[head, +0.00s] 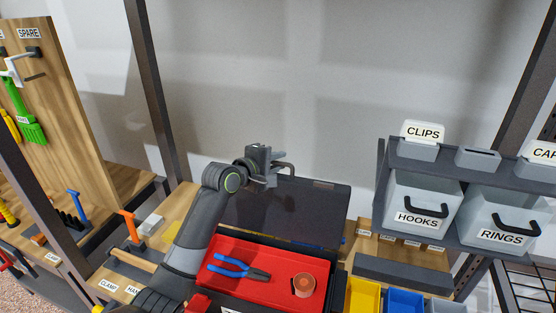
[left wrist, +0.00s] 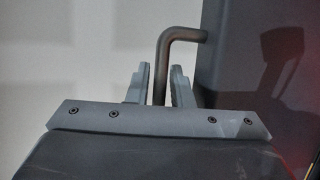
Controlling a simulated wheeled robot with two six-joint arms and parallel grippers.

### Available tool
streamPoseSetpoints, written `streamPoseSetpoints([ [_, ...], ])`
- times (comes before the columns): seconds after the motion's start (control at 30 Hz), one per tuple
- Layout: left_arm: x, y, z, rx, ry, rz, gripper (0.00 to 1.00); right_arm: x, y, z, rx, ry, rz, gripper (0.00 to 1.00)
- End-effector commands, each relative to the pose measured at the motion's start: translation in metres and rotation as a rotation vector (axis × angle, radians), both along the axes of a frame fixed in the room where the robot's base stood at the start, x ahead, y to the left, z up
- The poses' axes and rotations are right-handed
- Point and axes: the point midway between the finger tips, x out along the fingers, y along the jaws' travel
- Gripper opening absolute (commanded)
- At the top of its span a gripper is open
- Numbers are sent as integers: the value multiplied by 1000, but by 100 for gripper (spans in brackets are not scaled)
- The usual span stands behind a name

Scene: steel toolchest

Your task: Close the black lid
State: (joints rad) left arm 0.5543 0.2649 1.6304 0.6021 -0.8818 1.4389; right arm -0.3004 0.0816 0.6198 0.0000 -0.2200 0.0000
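The black lid (head: 285,215) stands raised at the back of a red toolbox tray (head: 225,284). A bent grey handle (head: 289,167) sticks out near its upper left edge. My left gripper (head: 265,168) is at this handle, at the lid's upper left. In the left wrist view the handle (left wrist: 160,75) runs between the two fingers (left wrist: 160,87), which sit close on either side of it. The lid shows there as a dark panel (left wrist: 235,70) on the right. My right gripper is not in view.
Blue-handled pliers (head: 238,266) and a reddish round item (head: 302,285) lie in the red tray. Yellow (head: 362,296) and blue (head: 404,302) bins stand to the right. A shelf with HOOKS (head: 420,200) and RINGS (head: 500,218) bins is at the right.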

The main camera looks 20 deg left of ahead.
Motion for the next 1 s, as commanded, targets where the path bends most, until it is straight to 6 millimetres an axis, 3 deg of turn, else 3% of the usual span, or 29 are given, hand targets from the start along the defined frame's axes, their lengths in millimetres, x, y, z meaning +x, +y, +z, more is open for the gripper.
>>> streamPoseSetpoints([
  [0.37, 4, -2, -1, 0, -1, 0, 20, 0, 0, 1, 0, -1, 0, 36],
  [0.53, 4, -2, -1, 0, 0, 0, 0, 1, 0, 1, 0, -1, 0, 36],
  [1.0, 1, -2, -2, -1, -20, -1, 0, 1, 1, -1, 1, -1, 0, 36],
])
